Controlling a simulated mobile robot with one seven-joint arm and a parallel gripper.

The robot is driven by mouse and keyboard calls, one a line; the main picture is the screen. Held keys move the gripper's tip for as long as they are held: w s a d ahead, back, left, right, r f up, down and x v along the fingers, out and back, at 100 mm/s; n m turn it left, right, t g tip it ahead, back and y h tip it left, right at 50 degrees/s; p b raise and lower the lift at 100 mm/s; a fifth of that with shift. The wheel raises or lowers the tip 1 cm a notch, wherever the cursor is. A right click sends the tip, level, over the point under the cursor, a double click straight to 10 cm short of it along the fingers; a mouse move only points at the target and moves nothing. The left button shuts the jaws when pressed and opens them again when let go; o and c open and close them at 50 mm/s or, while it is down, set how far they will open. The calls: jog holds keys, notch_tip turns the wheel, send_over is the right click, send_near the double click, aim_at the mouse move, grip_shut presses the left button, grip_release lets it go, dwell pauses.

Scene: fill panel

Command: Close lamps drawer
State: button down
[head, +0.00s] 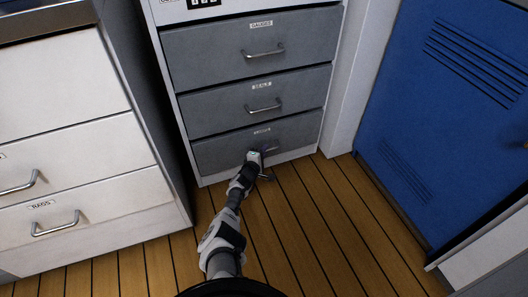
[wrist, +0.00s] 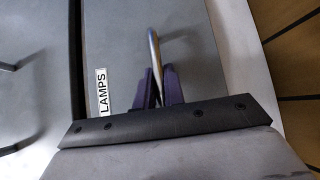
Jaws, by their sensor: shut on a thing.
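The lamps drawer (head: 218,152) is the grey bottom drawer of the grey cabinet in the head view. Its face looks flush or nearly flush with the drawers above; a small gap cannot be ruled out. Its LAMPS label (wrist: 102,91) reads clearly in the wrist view. My gripper (wrist: 158,88) is shut on the metal handle (wrist: 154,52) of this drawer, with a dark purple finger on each side of the bar. In the head view my gripper (head: 266,151) is low in front of the drawer and hides most of the handle.
Two grey drawers with handles sit above, the seals drawer (head: 230,108) and the top drawer (head: 220,55). A white drawer unit (head: 80,150) stands at left and a blue locker door (head: 420,100) at right. The plank floor (head: 300,225) in front is clear.

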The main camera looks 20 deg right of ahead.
jog(key=shift+w+a, duration=0.1)
jog(key=shift+w, duration=0.25)
jog(key=shift+r, duration=0.1)
jog(key=c, duration=1.5)
grip_release()
jog(key=shift+s+a+r+p, duration=0.1)
jog(key=shift+s+a+p, duration=0.25)
jog(key=shift+p, duration=0.2)
jog(key=p+v, duration=0.9)
jog(key=v, duration=0.3)
jog(key=shift+s, duration=0.4)
jog(key=shift+a+p, duration=0.15)
jog(key=shift+p, duration=0.2)
